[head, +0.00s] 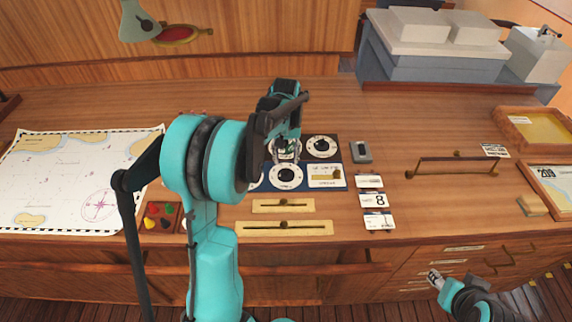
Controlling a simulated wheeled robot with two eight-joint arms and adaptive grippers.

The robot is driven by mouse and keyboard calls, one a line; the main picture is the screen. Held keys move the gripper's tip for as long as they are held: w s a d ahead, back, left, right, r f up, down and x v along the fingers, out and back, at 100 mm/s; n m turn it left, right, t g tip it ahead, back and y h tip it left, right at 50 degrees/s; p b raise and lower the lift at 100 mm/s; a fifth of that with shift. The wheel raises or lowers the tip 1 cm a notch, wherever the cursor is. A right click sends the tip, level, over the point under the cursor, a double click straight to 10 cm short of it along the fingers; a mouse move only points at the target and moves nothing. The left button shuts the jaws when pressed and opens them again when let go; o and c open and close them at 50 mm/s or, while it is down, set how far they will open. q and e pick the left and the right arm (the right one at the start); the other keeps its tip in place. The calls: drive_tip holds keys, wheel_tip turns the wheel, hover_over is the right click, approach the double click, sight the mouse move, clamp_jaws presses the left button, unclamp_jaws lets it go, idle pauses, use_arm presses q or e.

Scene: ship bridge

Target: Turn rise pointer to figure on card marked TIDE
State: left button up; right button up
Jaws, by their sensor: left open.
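A blue dial panel (312,184) lies on the wooden desk with several round white dials. One dial (321,146) is at the upper right and another dial (286,176) is at the lower middle. My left gripper (285,147) is open and points down over a further dial, mostly hiding it; I cannot tell whether it touches a knob. Which pointer is marked rise is too small to read. Three white cards lie right of the panel: a top card (369,181), a middle card (375,200) showing 8, and a bottom card (379,222). The TIDE mark is not legible. My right gripper (434,277) hangs low by the drawers.
Two brass slide scales, an upper scale (265,207) and a lower scale (310,229), lie before the panel. A chart (60,175) covers the left. A grey block (361,152), a brass rail (455,160) and trays (515,142) stand to the right. My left arm hides the panel's left part.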

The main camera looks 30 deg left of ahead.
sight(287, 172)
use_arm(q)
wheel_tip(287, 172, up, 7)
idle(0.3)
idle(0.4)
drive_tip(key=s+d+f+m+t+b, duration=0.3)
drive_tip(key=s+d, duration=0.5)
drive_tip(key=s, duration=0.1)
drive_tip(key=s+d+f+m+t+b, duration=0.3)
drive_tip(key=s+d+f+t+b, duration=0.1)
drive_tip(key=s+d, duration=0.4)
drive_tip(key=shift+s+f, duration=0.3)
drive_tip(key=shift+s, duration=0.85)
